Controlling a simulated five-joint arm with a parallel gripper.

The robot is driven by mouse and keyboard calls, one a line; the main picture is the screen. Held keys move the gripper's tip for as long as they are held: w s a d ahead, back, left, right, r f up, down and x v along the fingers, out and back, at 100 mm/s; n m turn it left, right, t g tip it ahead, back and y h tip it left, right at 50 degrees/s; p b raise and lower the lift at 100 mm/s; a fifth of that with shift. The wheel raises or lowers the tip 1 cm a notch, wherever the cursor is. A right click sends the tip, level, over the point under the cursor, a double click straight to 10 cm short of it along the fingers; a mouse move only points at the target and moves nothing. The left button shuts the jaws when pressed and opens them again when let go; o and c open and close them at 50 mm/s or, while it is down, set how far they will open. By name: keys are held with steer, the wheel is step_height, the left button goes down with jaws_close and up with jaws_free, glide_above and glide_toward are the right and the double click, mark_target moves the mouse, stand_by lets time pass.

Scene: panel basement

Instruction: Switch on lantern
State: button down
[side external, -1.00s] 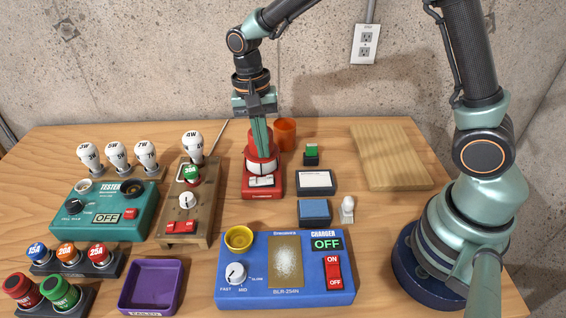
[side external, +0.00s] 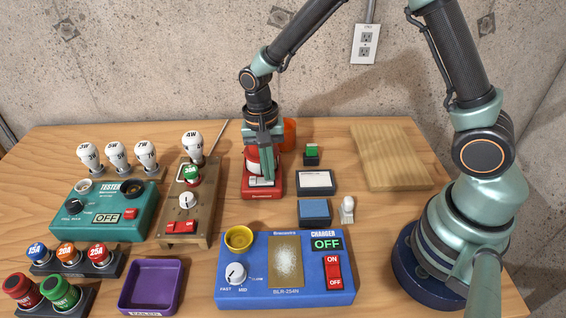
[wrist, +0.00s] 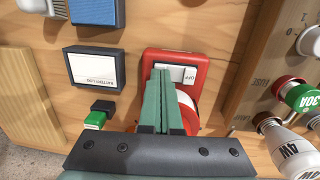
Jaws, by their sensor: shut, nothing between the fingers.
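The lantern is red with a white band, and its red base (side external: 262,192) stands towards the back middle of the table in the side view. In the wrist view its red base (wrist: 198,62) carries a white rocker switch (wrist: 188,74) marked OFF. My gripper (side external: 265,182) is shut and empty, with its green fingers pointing down at the front of the lantern. In the wrist view the fingertips of my gripper (wrist: 161,72) are over the left part of the switch. I cannot tell whether they touch it. The fingers hide part of the switch and the lantern body.
A wooden fuse board (side external: 184,210) stands left of the lantern. A blue charger (side external: 285,295) lies in front. A white-faced battery box (side external: 315,181) and a small green-topped block (side external: 311,155) are to the right. An orange cylinder (side external: 289,133) stands behind.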

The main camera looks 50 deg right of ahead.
steer(key=shift+w+a, duration=0.1)
stand_by(0.3)
steer(key=shift+w+a+r, duration=0.2)
steer(key=shift+w+a, duration=0.2)
step_height(320, 180, up, 14)
steer(key=s+d, duration=0.1)
steer(key=shift+s+d, duration=0.2)
stand_by(0.5)
steer(key=s+d+r+n+t, duration=0.5)
steer(key=s+d+n+t, duration=0.1)
steer(key=s+n, duration=0.3)
steer(key=shift+d+r+t, duration=0.3)
steer(key=shift+d+r, duration=0.1)
steer(key=shift+d, duration=0.25)
